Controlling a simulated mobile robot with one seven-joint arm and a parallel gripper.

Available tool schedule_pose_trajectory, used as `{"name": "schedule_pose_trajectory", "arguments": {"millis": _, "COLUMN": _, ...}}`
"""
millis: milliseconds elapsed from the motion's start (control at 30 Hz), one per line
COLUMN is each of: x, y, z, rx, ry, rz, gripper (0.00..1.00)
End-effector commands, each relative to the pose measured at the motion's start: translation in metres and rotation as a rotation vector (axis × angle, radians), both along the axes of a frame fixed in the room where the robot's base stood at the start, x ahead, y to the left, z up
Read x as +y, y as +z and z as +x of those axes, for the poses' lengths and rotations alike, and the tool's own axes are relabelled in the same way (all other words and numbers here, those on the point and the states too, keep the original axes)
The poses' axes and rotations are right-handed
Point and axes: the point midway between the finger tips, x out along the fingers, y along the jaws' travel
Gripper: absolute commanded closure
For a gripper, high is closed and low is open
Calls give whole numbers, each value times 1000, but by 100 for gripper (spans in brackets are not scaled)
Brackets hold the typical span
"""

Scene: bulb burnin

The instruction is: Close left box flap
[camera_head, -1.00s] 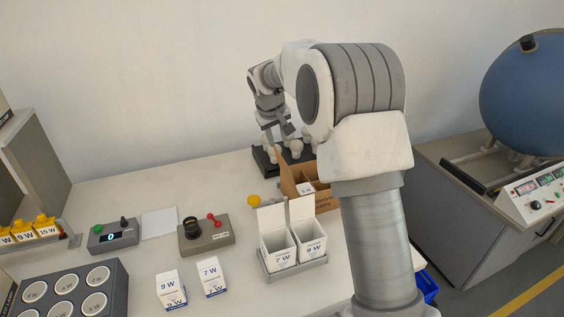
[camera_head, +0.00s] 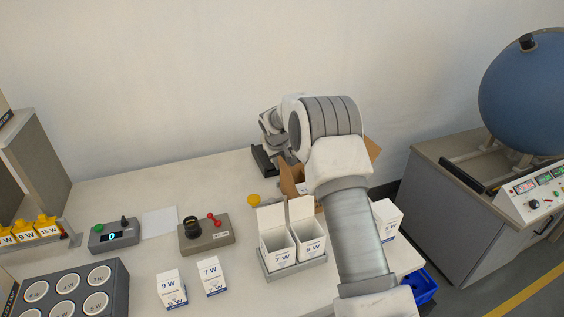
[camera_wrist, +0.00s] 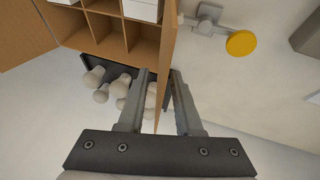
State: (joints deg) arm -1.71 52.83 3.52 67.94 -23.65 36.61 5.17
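The brown cardboard box (camera_head: 289,181) stands at the back of the table, partly hidden behind my arm in the head view. In the wrist view its compartments (camera_wrist: 105,32) are at the upper left. The left flap (camera_wrist: 167,60) stands up as a thin upright panel seen nearly edge-on. My gripper (camera_wrist: 162,74) is open, with one finger on each side of this panel; whether either finger touches it I cannot tell. The other flap (camera_wrist: 22,32) is spread outward at the upper left of the wrist view and also shows in the head view (camera_head: 374,149).
A dark tray (camera_wrist: 92,62) with several white bulbs (camera_wrist: 118,86) lies beside the box, close to the fingers. A yellow disc (camera_wrist: 241,43) is on the other side. Two open white cartons (camera_head: 277,247) stand in front of the box; a closed white carton (camera_head: 388,219) stands right of my arm.

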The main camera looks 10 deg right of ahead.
Motion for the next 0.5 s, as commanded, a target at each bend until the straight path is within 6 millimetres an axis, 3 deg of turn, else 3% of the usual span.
{"name": "schedule_pose_trajectory", "arguments": {"millis": 200, "x": 0, "y": 0, "z": 0, "rx": 0, "ry": 0, "rz": 0, "gripper": 68}}
{"name": "schedule_pose_trajectory", "arguments": {"millis": 367, "x": 0, "y": 0, "z": 0, "rx": 0, "ry": 0, "rz": 0, "gripper": 97}}
{"name": "schedule_pose_trajectory", "arguments": {"millis": 500, "x": 0, "y": 0, "z": 0, "rx": 0, "ry": 0, "rz": 0, "gripper": 100}}
